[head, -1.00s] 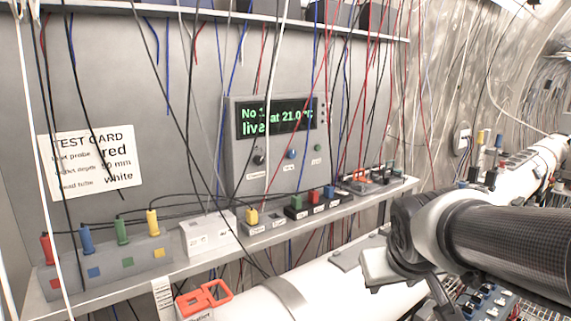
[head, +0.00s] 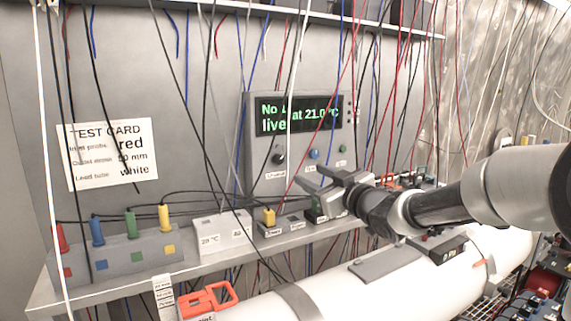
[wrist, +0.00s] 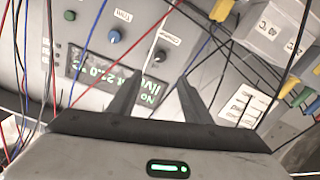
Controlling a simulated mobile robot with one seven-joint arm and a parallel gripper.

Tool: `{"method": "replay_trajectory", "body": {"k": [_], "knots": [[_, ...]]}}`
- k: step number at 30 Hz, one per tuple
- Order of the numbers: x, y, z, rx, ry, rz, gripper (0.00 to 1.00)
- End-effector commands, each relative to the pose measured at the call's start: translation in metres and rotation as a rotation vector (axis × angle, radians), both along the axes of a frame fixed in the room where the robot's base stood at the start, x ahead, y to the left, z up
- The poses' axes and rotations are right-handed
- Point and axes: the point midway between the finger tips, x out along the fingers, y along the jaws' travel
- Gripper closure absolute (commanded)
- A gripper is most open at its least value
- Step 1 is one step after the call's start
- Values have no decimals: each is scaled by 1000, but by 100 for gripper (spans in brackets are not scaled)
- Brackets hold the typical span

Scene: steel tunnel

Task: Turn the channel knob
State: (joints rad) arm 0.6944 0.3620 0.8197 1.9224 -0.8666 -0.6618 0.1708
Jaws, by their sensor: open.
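The grey instrument panel (head: 262,180) has a green-lit display (head: 298,114) reading "No 1 at 21.0°C" and "live", partly crossed by wires. Below the display is a row of knobs. The leftmost, a dark one (head: 278,158), appears to be the channel knob; its label shows in the wrist view beside the dark knob (wrist: 160,57). A blue knob (head: 314,154) and a small green one (head: 343,148) are to its right. My gripper (head: 308,182) is open and empty, below and right of the dark knob, apart from it. In the wrist view the dark knob lies beyond and between the fingertips.
Many wires hang in front of the panel, some near my gripper. The shelf (head: 110,285) below holds a box with coloured plugs (head: 125,252), a white box (head: 222,232) and a yellow plug (head: 268,217). A white pipe (head: 345,295) runs below. A test card (head: 108,155) hangs left.

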Motion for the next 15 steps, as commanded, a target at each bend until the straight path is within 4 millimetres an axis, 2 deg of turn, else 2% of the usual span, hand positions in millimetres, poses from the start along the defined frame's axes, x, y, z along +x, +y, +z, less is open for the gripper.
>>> {"method": "replay_trajectory", "body": {"k": [15], "knots": [[92, 63, 0, 2, 5, 0, 55]]}}
